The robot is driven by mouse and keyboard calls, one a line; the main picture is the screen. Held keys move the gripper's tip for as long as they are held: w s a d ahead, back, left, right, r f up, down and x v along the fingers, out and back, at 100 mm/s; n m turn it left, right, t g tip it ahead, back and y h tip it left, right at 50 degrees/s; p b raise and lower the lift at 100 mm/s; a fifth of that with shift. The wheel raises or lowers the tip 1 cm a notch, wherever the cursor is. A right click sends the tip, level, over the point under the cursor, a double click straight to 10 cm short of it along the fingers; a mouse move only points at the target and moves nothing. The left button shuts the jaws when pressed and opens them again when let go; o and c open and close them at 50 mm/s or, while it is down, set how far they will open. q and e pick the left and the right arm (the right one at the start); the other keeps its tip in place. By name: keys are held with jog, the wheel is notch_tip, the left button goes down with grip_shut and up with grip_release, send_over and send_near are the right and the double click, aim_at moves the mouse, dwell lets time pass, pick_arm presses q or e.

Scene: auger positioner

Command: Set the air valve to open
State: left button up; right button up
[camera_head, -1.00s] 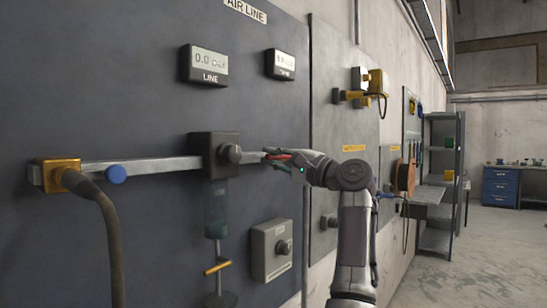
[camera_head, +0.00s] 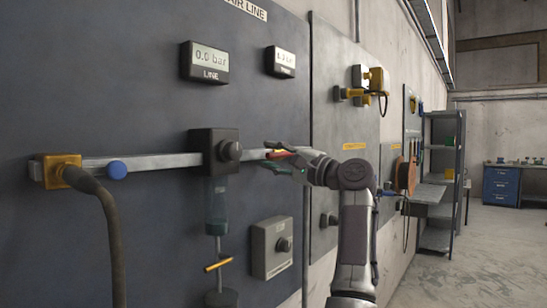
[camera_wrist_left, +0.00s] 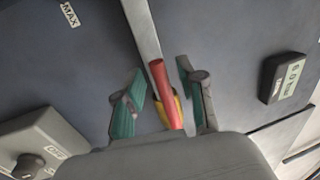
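The air valve's red handle (camera_wrist_left: 166,92) shows in the left wrist view, roughly in line with the grey pipe (camera_wrist_left: 142,30), with a yellow part (camera_wrist_left: 176,108) partly behind it. In the head view the red handle (camera_head: 283,154) is small, at the right end of the horizontal pipe (camera_head: 150,163). My left gripper (camera_wrist_left: 160,97) is open, its green-padded fingers on either side of the handle with gaps showing. The left gripper (camera_head: 279,159) also shows at the handle in the head view. My right gripper is not in view.
A black block with a knob (camera_head: 229,152) sits on the pipe left of the gripper. The LINE display (camera_head: 205,63) reads 0.0 bar. A grey box with a knob (camera_head: 272,248) is below. A hose (camera_head: 112,235) hangs at the left. Open floor lies at the right.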

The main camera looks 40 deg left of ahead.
pick_arm(q)
jog(key=v, duration=1.2)
dwell(0.3)
